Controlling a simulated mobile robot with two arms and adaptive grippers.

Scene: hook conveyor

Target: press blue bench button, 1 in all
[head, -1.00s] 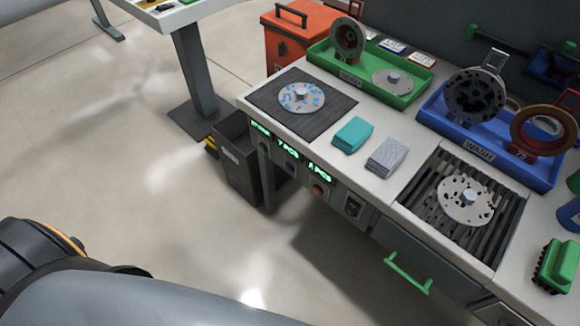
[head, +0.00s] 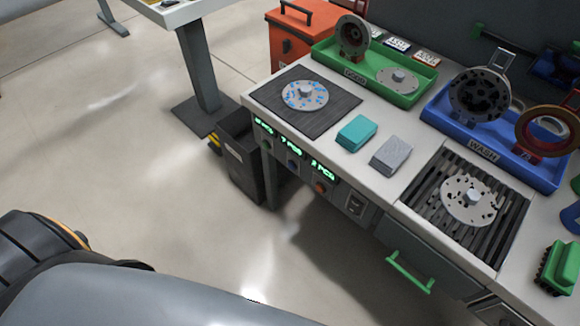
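The blue bench button (head: 292,164) is a small round knob on the front panel of the bench, under a green lit display (head: 291,147). A green button (head: 267,146) sits to its left and an orange button (head: 320,188) to its right, each below its own display. Part of my arm fills the lower left corner, well apart from the panel. Neither gripper shows in the head view, so their state is hidden.
The bench top holds a dark mat (head: 265,93) with a speckled disc, a green tray (head: 402,99), a blue WASH tray (head: 436,113), teal and grey pads, and a slotted grate (head: 415,199). A dark bin (head: 246,168) stands below. The floor before the bench is clear.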

